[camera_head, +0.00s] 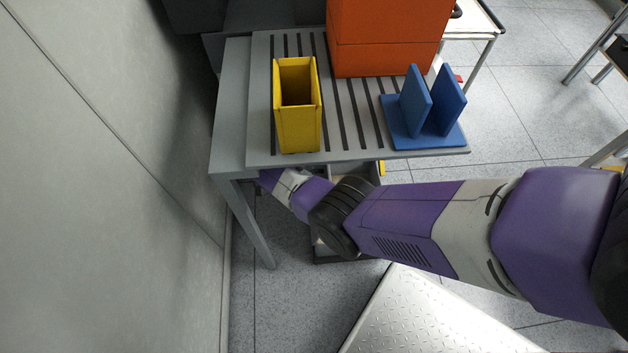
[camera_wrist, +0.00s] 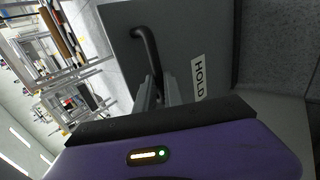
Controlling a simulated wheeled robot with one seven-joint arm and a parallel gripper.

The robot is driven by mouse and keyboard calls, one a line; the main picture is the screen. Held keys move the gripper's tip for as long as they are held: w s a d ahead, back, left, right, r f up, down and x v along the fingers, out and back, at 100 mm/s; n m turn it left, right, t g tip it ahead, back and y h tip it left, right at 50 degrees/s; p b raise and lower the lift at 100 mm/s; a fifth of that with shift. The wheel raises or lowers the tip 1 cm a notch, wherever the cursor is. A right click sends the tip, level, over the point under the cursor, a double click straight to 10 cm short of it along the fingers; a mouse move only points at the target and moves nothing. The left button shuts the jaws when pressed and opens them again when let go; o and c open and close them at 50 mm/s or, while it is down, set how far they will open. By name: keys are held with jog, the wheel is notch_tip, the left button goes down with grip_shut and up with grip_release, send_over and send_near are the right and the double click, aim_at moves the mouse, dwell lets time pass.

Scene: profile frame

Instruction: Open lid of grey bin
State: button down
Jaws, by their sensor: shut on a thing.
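In the wrist view a flat grey panel (camera_wrist: 195,35), which looks like the lid of the grey bin, fills the upper middle. It carries a white label (camera_wrist: 198,77) reading "HOLD" and a curved black handle (camera_wrist: 145,42). My gripper (camera_wrist: 161,86) has its two fingers at the lower end of the handle and is shut on it. The bin's body is not clearly seen. In the head view my arm reaches left to the table's front edge, and the gripper itself is hidden there.
A grey slatted table (camera_head: 350,110) stands above the arm's end. On it are a yellow open bin (camera_head: 299,125), a blue holder (camera_head: 425,115) and an orange box (camera_head: 385,40). A grey wall (camera_head: 110,180) is close on the left. A metal plate (camera_head: 430,315) lies at the bottom.

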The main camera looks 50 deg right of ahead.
jog(key=shift+s+a+f, duration=0.15)
jog(key=shift+a+f, duration=0.1)
jog(key=shift+f, duration=0.15)
jog(key=c, duration=1.5)
grip_release()
jog(key=shift+c, duration=0.2)
jog(key=shift+o, duration=0.4)
jog(key=shift+r, duration=0.2)
jog(key=shift+d, duration=0.1)
jog(key=shift+r, duration=0.1)
